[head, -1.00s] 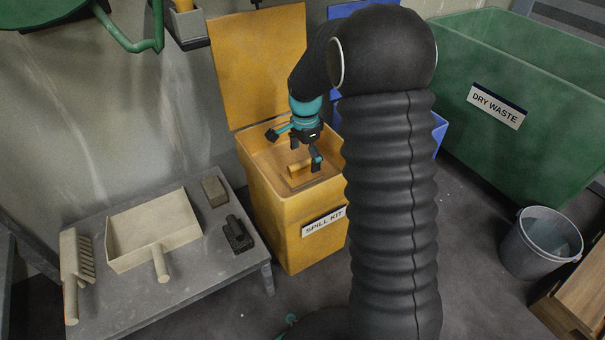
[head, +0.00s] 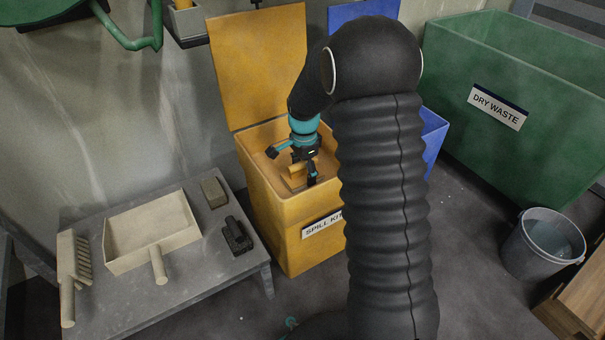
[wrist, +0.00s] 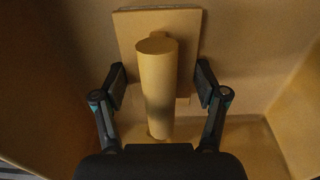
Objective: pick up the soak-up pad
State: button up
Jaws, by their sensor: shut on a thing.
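The soak-up pad (wrist: 185,50) is a flat tan slab with a thick round bar (wrist: 157,90) across its top. It lies inside the open yellow spill kit bin (head: 290,220), and part of it shows in the head view (head: 296,182). My gripper (head: 292,167) is down inside the bin over the pad. In the wrist view, the fingers (wrist: 160,82) stand on either side of the bar, at the pad's left and right edges, shut on the pad. I cannot tell whether the pad is clear of what lies under it.
The bin's walls stand close around my gripper, with its raised lid (head: 260,65) behind. A grey table (head: 190,285) at left holds a dustpan (head: 150,230), a brush (head: 72,265) and two small blocks. A green dry waste container (head: 500,160) and a grey bucket (head: 540,250) are at right.

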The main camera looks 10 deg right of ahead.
jog(key=shift+c, duration=0.6)
notch_tip(320, 180, up, 10)
jog(key=shift+r+p, duration=0.1)
jog(key=shift+p, duration=0.85)
